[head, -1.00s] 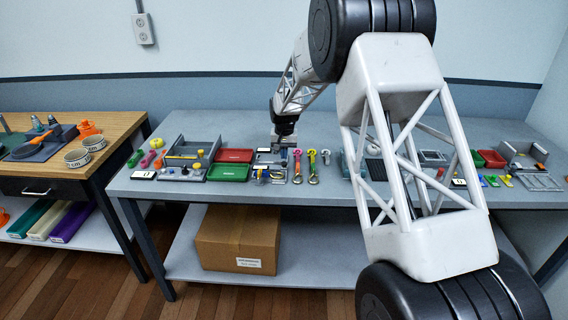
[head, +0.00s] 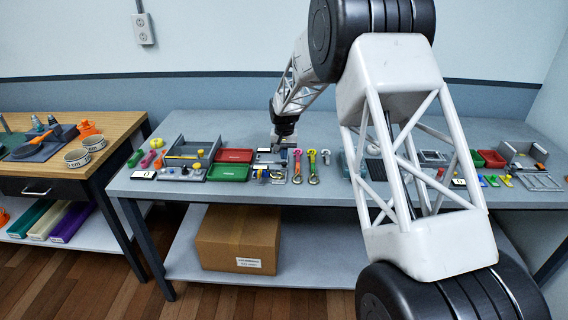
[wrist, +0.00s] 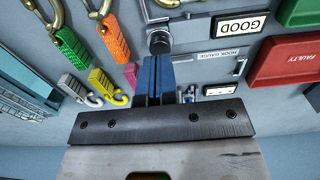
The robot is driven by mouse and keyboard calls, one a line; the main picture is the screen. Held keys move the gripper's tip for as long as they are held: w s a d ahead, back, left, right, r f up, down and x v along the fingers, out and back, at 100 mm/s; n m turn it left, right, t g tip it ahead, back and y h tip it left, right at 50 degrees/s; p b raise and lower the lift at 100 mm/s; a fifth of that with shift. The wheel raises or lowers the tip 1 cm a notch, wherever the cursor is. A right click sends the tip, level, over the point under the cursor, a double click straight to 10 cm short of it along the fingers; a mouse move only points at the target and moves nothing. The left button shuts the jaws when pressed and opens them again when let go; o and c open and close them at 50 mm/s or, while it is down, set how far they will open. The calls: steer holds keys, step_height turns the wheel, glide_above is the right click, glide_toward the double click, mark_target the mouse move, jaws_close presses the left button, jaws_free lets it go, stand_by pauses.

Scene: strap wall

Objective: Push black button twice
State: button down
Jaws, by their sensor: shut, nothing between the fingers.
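The black button (wrist: 158,42) is a round black knob at the top middle of the wrist view, on a light grey block. My gripper (wrist: 153,62) is shut, with its blue fingers together and nothing between them. In the wrist picture the fingertips lie just below the button, close to it. I cannot tell whether they touch it. In the head view my gripper (head: 284,147) is low over the middle of the grey table (head: 180,122). The button cannot be made out there.
In the wrist view, a GOOD label (wrist: 240,24), a hook gauge plate (wrist: 222,56) and a red FAULTY tray (wrist: 292,62) lie right of the fingers. Orange (wrist: 114,42) and green (wrist: 72,47) carabiner straps and a yellow hook (wrist: 106,86) lie left.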

steer(key=shift+f, duration=1.35)
steer(key=shift+r, duration=2.5)
steer(key=shift+r, duration=0.1)
